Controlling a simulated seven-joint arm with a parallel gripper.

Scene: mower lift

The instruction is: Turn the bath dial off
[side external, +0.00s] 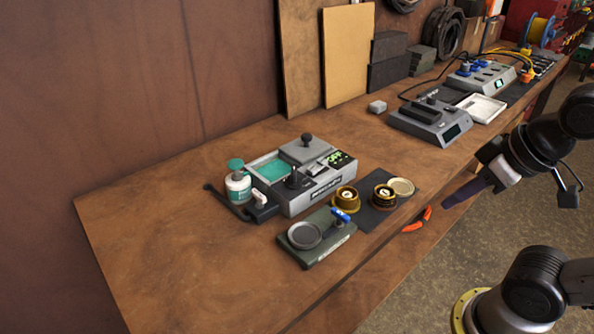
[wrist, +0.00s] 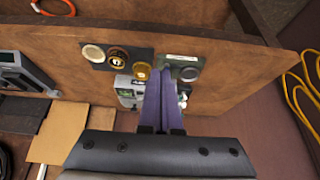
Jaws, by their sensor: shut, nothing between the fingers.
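The grey bath unit (side external: 310,196) stands on the wooden bench, with a teal-filled basin (side external: 270,168) and a small display with green characters (side external: 340,158) that look like "OFF". A black knob (side external: 295,180) stands at its front edge, and another (side external: 306,140) tops its grey lid; I cannot tell for certain which is the dial or how it is turned. My gripper (side external: 446,206) has purple fingers, shut and empty, right of the bench's front edge and well apart from the bath. In the wrist view, my gripper (wrist: 165,70) partly hides the bath unit (wrist: 125,88).
A teal-capped bottle (side external: 238,184) stands left. Another grey device (side external: 430,122) is farther back. The bench's left end is clear.

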